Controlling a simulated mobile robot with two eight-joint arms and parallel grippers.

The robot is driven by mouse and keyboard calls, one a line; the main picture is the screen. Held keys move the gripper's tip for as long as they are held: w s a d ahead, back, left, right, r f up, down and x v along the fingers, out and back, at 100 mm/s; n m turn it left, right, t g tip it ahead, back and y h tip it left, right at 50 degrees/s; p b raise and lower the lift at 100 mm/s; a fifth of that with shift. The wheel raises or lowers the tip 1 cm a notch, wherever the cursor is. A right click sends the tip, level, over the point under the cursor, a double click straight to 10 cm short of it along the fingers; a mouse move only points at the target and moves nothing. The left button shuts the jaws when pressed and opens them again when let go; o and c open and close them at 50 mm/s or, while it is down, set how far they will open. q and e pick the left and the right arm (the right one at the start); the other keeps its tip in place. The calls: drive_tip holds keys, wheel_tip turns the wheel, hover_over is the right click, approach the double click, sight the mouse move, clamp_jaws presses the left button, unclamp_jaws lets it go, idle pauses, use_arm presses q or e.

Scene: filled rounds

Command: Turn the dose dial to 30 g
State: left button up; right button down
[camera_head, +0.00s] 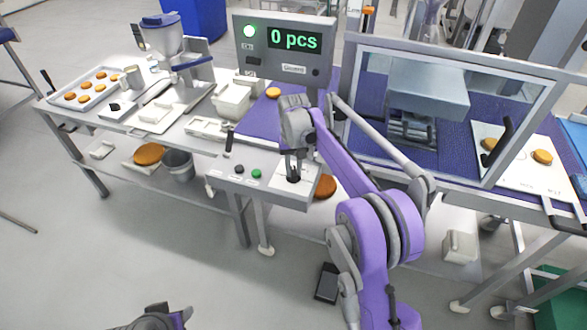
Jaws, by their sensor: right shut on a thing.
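The dose dial (293,179) is a dark knob on a pale plate, on the right part of the grey control box (226,180). My right gripper (292,172) points down over it and is shut on it. The gripper hides most of the dial, so its pointer and the 30 g mark cannot be read. Part of my left arm's end (160,319) shows at the bottom edge, away from the box; its fingers cannot be made out.
The box also carries a black button (239,169), a green button (256,174) and a black-handled lever (228,142). Behind stands a display (294,41) reading 0 pcs with a green lamp. A clear guard (445,62) stands right of my right arm. A hopper (163,40) stands left.

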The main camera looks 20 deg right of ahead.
sight(294, 171)
idle(0.4)
drive_tip(key=c, duration=0.7)
unclamp_jaws()
drive_tip(key=shift+r, duration=0.1)
wheel_tip(294, 171, up, 11)
drive_tip(key=shift+f+p, duration=0.15)
drive_tip(key=shift+p, duration=0.3)
